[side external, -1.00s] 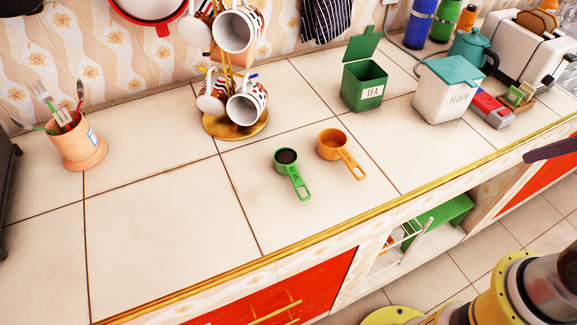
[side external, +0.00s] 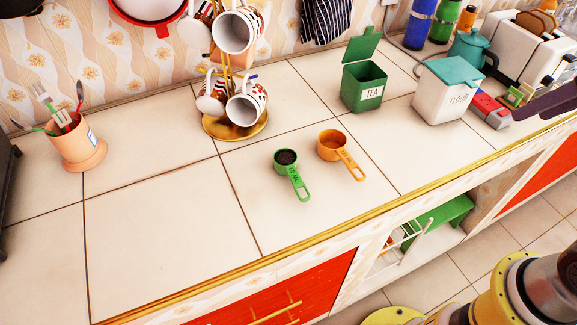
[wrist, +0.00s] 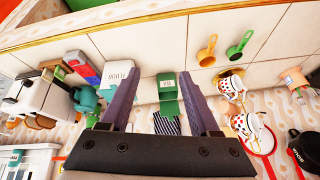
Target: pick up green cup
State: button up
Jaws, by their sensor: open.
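The green cup (side external: 292,172) is a small measuring cup with a flat handle, standing on the tiled counter with dark contents in its bowl. It also shows in the wrist view (wrist: 237,49), toward the upper right. My gripper (wrist: 161,80) has its two dark purple fingers spread wide, with nothing held between them. In the side view, only part of a purple finger (side external: 548,103) shows at the right edge, well to the right of the cup.
An orange measuring cup (side external: 340,153) sits just right of the green one. Behind are a mug rack (side external: 236,122), a green tea tin (side external: 362,85) and a flour tin (side external: 447,90). A utensil pot (side external: 80,145) stands left. The counter front is clear.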

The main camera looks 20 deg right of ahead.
jog(key=w+a+r+g, duration=0.1)
jog(key=w+a+r, duration=0.3)
jog(key=w, duration=0.5)
jog(key=n+g, duration=0.2)
jog(key=g, duration=0.3)
send_over(293, 172)
notch_tip(293, 172, down, 16)
notch_tip(293, 172, down, 13)
jog(key=shift+f, duration=0.1)
grip_shut()
